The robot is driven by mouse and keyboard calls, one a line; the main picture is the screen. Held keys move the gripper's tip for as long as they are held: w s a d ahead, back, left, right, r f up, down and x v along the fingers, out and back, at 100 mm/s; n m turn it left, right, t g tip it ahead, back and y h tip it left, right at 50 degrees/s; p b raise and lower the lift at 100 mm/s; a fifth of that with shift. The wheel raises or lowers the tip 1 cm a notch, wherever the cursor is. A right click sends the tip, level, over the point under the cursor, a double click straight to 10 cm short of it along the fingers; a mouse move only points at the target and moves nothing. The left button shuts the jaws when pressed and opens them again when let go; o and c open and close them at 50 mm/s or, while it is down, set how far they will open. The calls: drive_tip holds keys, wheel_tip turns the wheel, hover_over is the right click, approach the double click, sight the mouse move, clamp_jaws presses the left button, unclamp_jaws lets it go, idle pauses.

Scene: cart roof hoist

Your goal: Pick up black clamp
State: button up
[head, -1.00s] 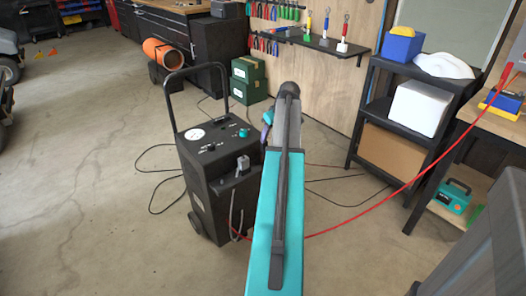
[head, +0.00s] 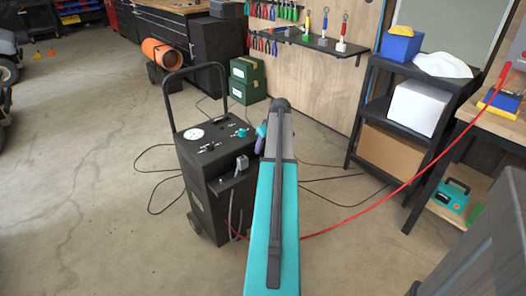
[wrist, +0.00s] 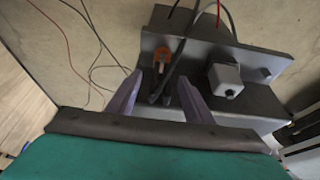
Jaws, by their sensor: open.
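The black clamp (wrist: 155,91), with a copper-orange part (wrist: 161,58) at its far end, sits at a dark bracket on the charger in the wrist view. My gripper (wrist: 160,90) is open, with one purple finger on each side of the clamp. I cannot tell whether either finger touches it. In the head view my gripper (head: 260,142) is a small purple shape at the charger's right side, partly behind my arm. I cannot make out the clamp there.
The black wheeled charger (head: 215,190) has a tall handle and a dial. A pale boxy block (wrist: 225,79) sits on the bracket right of the clamp. Dark cables run across the clamp area. A red cable (head: 385,197) stretches to the right bench. Open floor lies left.

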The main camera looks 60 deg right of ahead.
drive_tip(key=shift+x, duration=2.6)
drive_tip(key=shift+w, duration=0.1)
drive_tip(key=shift+c, duration=0.5)
drive_tip(key=shift+r, duration=0.1)
clamp_jaws()
